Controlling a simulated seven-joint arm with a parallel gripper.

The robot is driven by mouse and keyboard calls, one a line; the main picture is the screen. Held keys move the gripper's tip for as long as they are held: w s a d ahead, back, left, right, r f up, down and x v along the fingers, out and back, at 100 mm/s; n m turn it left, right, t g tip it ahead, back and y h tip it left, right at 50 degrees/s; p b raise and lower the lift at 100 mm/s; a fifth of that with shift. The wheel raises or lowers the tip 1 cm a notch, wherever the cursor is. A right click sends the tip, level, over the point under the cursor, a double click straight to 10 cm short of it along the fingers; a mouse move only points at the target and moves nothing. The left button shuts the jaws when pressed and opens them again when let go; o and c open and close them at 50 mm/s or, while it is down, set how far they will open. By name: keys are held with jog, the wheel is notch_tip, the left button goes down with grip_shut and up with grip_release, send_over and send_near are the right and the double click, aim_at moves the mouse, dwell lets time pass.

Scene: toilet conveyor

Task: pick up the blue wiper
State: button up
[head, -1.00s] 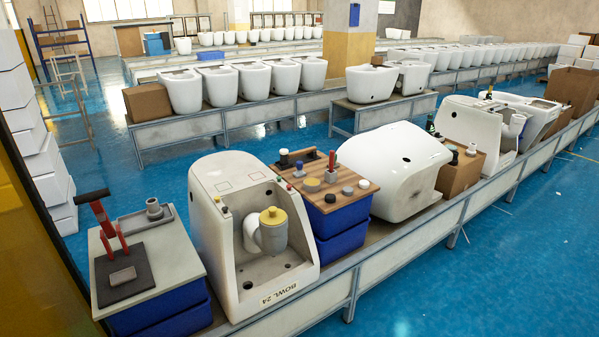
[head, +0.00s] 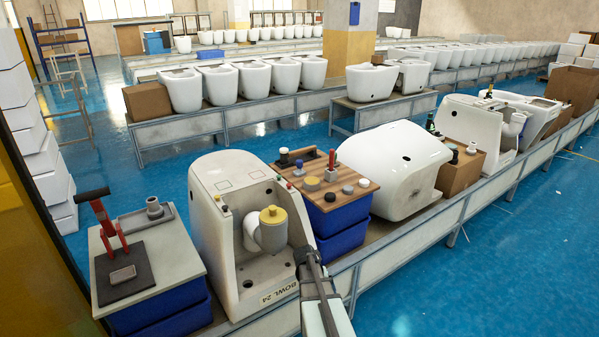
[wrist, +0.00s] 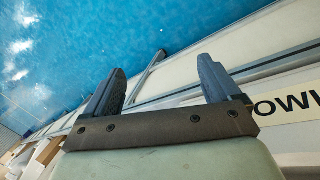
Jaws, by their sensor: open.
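A small blue item (head: 299,167) stands on the wooden-topped board of the blue crate stack in the head view. It may be the blue wiper, but it is too small to tell. My gripper (head: 306,254) is at the lower right of the white toilet body (head: 222,205) marked BOWL 24, in front of the blue crates and well below the wooden top. In the wrist view my gripper (wrist: 160,80) has its two dark fingers spread wide with nothing between them. No wiper shows in the wrist view.
The wooden top (head: 358,191) also carries a red-handled tool (head: 332,161) and several round knobs. A grey-topped stand (head: 165,250) with a red lever tool is at left. A white toilet shell (head: 395,165) stands right of the crates. Blue floor (head: 480,260) lies open at the lower right.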

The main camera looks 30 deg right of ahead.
jog(key=w+d+r+m+h, duration=0.2)
jog(key=d+r, duration=1.3)
jog(key=d, duration=0.2)
notch_tip(320, 180, up, 24)
jog(key=f+m+t+y, duration=0.1)
jog(key=m+t+y, duration=0.1)
jog(key=t, duration=0.3)
send_over(300, 167)
jog(key=s+a, duration=0.2)
jog(key=a, duration=0.1)
jog(key=x, duration=0.8)
jog(key=shift+s, duration=0.1)
jog(key=shift+d+x, duration=0.2)
jog(key=shift+x, duration=1.05)
jog(key=shift+d+x, duration=0.25)
jog(key=shift+x, duration=1)
jog(key=shift+r, duration=0.15)
